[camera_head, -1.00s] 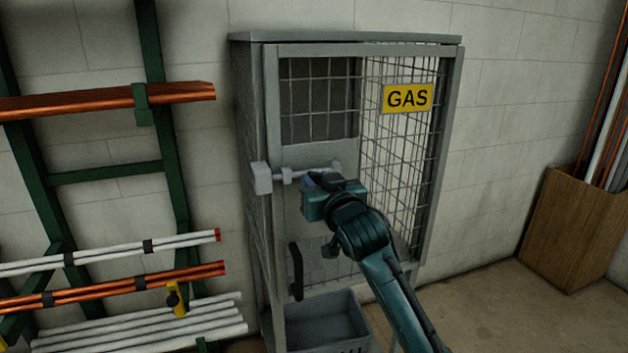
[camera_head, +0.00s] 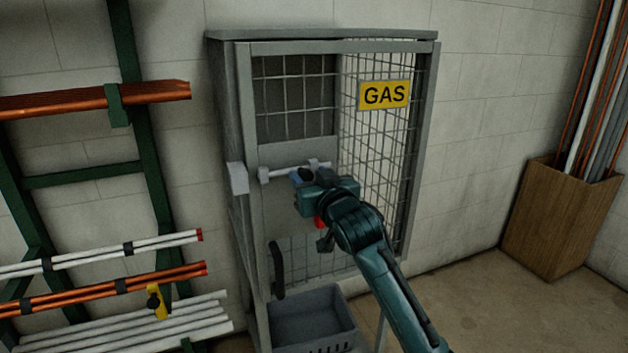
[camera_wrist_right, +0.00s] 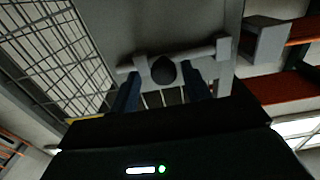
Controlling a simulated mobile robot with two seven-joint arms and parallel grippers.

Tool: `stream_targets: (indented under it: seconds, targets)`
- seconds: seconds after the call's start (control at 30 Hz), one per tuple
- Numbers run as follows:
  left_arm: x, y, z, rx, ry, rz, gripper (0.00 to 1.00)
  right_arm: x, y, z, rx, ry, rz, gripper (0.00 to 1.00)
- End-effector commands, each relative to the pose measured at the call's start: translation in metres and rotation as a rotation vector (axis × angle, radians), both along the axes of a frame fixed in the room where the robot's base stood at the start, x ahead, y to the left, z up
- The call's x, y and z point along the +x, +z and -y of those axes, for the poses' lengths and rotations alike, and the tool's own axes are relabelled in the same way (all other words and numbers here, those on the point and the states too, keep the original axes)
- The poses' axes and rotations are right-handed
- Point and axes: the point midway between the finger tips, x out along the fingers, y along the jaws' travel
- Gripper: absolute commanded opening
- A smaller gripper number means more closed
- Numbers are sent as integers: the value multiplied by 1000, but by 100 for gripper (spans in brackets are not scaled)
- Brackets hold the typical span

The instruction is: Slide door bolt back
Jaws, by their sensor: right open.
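The door bolt (camera_head: 283,173) is a pale grey rod in brackets on the grey door panel of the gas cabinet. Its left end stands clear of the block-shaped keeper (camera_head: 237,178) on the frame, with a gap between. In the wrist view the bolt (camera_wrist_right: 205,57) carries a dark round knob (camera_wrist_right: 163,70), and the keeper (camera_wrist_right: 265,42) stands apart from it. My right gripper (camera_head: 299,177) is at the bolt. In the wrist view its blue fingers (camera_wrist_right: 162,92) are open, one on each side of the knob; contact cannot be told. My left gripper is not in view.
A black door handle (camera_head: 277,270) hangs below the bolt. A grey crate (camera_head: 312,318) sits low at the cabinet. A green pipe rack (camera_head: 150,180) stands left, a wooden bin of pipes (camera_head: 560,220) right. Floor between cabinet and bin is clear.

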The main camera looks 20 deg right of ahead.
Motion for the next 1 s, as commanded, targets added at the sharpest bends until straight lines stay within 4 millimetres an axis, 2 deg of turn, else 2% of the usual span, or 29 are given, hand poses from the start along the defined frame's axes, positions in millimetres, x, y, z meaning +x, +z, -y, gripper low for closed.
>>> stream_targets:
  seconds: [0.17,0.5,0.7,0.83,1.0]
  targets:
    - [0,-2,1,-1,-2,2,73,-13,-2,0,1,1,0,47]
    - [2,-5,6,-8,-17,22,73,-83,-2,2,0,1,1,47]
    - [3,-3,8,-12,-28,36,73,-117,-2,4,-1,-1,-1,47]
    - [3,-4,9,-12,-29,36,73,-128,-1,5,-1,-1,-1,47]
    - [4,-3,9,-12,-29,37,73,-132,0,5,-1,-2,-1,47]
